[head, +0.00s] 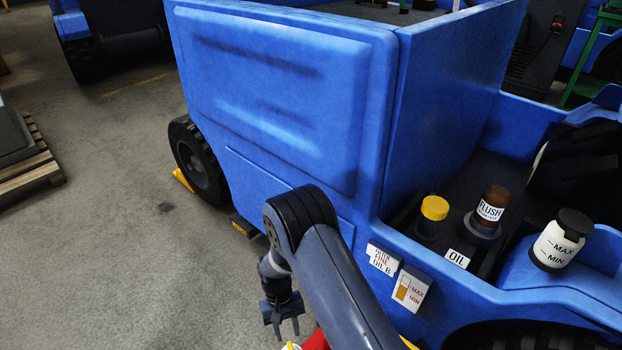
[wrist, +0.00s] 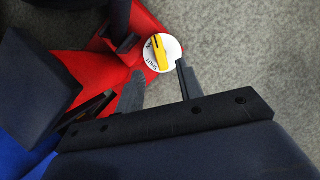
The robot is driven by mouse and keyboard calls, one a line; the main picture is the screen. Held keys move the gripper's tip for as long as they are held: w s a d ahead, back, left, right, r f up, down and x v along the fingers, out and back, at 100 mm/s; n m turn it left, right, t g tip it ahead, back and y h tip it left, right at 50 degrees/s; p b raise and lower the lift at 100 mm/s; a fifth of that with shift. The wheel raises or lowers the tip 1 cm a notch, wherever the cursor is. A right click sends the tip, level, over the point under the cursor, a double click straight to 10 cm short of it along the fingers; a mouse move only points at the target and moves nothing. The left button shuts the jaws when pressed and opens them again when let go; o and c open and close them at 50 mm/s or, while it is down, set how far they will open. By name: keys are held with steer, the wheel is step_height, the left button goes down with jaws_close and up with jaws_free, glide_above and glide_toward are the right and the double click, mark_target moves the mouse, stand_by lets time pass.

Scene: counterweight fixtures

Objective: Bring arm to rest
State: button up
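My gripper (head: 287,332) hangs at the end of my dark arm, low in the head view, left of the blue vehicle (head: 280,90). In the wrist view my gripper (wrist: 159,72) has its two fingers apart, with nothing held between them. Past the fingertips is a white round knob (wrist: 168,60) with a yellow pointer and the lettering SHUT partly readable. It sits on a red body (wrist: 95,65). The fingers appear apart from the knob, though the exact distance is unclear.
The vehicle's side bay holds a yellow cap (head: 434,208), a brown FLUSH bottle (head: 491,208) and a white MAX/MIN container (head: 558,245). A wooden pallet (head: 30,170) lies at the left. Grey floor (head: 120,260) is clear left of my arm.

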mark_target(291, 348)
steer(key=b+x, duration=0.2)
steer(key=x, duration=0.5)
steer(key=shift+f, duration=0.1)
steer(key=shift+w+r+m, duration=0.1)
steer(key=shift+r+m, duration=0.25)
steer(key=shift+m, duration=0.25)
steer(key=shift+m+y, duration=0.6)
steer(key=shift+m, duration=0.3)
